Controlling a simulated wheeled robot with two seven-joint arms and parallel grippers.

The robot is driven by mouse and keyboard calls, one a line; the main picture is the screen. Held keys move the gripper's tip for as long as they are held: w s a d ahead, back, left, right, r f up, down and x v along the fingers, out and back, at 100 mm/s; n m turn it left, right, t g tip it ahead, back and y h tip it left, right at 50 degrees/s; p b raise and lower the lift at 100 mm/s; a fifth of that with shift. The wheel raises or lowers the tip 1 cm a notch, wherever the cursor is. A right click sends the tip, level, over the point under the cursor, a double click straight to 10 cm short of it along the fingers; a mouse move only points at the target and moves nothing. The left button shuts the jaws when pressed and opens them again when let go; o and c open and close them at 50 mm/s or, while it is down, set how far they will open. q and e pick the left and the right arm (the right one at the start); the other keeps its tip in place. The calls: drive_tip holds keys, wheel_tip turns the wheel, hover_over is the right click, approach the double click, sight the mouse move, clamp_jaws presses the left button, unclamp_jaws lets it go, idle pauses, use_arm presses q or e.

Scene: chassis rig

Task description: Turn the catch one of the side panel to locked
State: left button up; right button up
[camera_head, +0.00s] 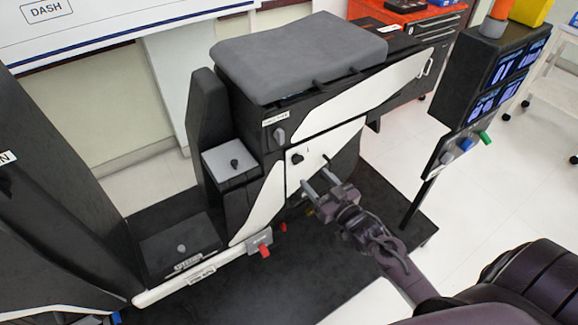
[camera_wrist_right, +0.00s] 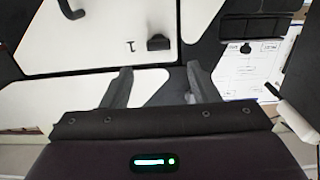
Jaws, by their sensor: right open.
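The side panel (camera_head: 319,150) is a white plate on the dark seat base, and it fills the upper left of the right wrist view (camera_wrist_right: 100,38). A small black catch (camera_head: 297,158) with a small dark mark beside it sits near the panel's left edge. It also shows in the right wrist view (camera_wrist_right: 158,43). A second dark catch or handle (camera_head: 327,158) is farther right on the panel and partly shows in the wrist view (camera_wrist_right: 70,10). My right gripper (camera_head: 318,181) is open and empty in front of the panel's lower part, apart from the catch. My left gripper is out of view.
A grey cushion (camera_head: 297,55) tops the base. A grey knob (camera_head: 279,134) sits above the panel. A red-tipped lever (camera_head: 264,250) is low at the left. A dark post with screens (camera_head: 492,85) stands at the right. The dark platform (camera_head: 300,285) in front looks clear.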

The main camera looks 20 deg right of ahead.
sight(300, 161)
drive_tip(key=w, duration=0.6)
drive_tip(key=shift+w+a, duration=0.1)
drive_tip(key=shift+a, duration=0.25)
drive_tip(key=shift+w+a, duration=0.1)
drive_tip(key=shift+w, duration=0.5)
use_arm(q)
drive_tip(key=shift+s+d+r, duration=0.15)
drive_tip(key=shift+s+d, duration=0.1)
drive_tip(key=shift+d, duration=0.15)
use_arm(e)
drive_tip(key=c, duration=1)
